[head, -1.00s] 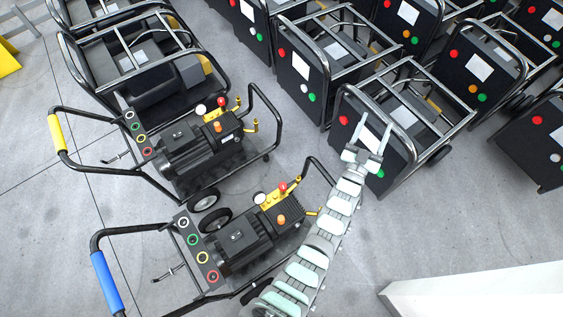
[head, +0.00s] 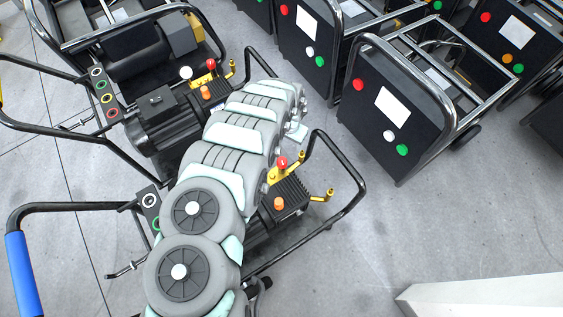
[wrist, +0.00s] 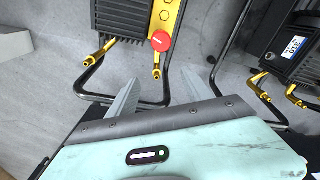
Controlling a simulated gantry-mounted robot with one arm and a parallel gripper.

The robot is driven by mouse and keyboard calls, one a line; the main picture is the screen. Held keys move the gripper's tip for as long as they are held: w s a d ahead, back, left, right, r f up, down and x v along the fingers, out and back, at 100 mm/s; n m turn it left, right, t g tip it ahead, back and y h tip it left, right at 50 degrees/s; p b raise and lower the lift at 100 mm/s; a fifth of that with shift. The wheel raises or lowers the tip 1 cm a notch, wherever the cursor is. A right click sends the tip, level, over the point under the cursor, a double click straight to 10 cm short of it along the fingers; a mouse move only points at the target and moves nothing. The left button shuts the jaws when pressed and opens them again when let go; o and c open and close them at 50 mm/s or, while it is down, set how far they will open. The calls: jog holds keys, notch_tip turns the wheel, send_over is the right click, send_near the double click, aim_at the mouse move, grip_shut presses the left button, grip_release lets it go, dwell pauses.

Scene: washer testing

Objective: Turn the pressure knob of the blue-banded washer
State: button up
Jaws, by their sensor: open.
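The blue-banded washer stands at lower left in the head view, with a blue band (head: 21,272) on its handle. Its red knob (head: 282,163) sits on a yellow block at its right end, just right of my arm. My arm covers most of this washer's motor and panel. In the wrist view my gripper (wrist: 160,77) is open and empty, its fingers wide apart. A red knob (wrist: 161,41) on a yellow block lies past the fingertips, roughly between them and apart from them. I cannot tell from this view which washer it belongs to.
Another washer with a red knob (head: 211,64) stands just behind. Black tubular frames and yellow nozzles (wrist: 258,81) are close around the fingers. Black cabinets (head: 392,110) with coloured buttons stand at upper right. Floor is free at right, beside a white beam (head: 485,297).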

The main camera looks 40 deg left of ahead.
aim_at(282, 161)
jog(key=s, duration=0.1)
jog(key=s+f+g+b, duration=0.1)
jog(key=s, duration=0.1)
jog(key=shift+s+a+f, duration=0.2)
jog(key=shift+s, duration=0.05)
notch_tip(282, 161, down, 10)
jog(key=b, duration=0.4)
jog(key=shift+w+r, duration=0.1)
jog(key=shift+r, duration=0.05)
jog(key=shift+c, duration=0.2)
grip_shut()
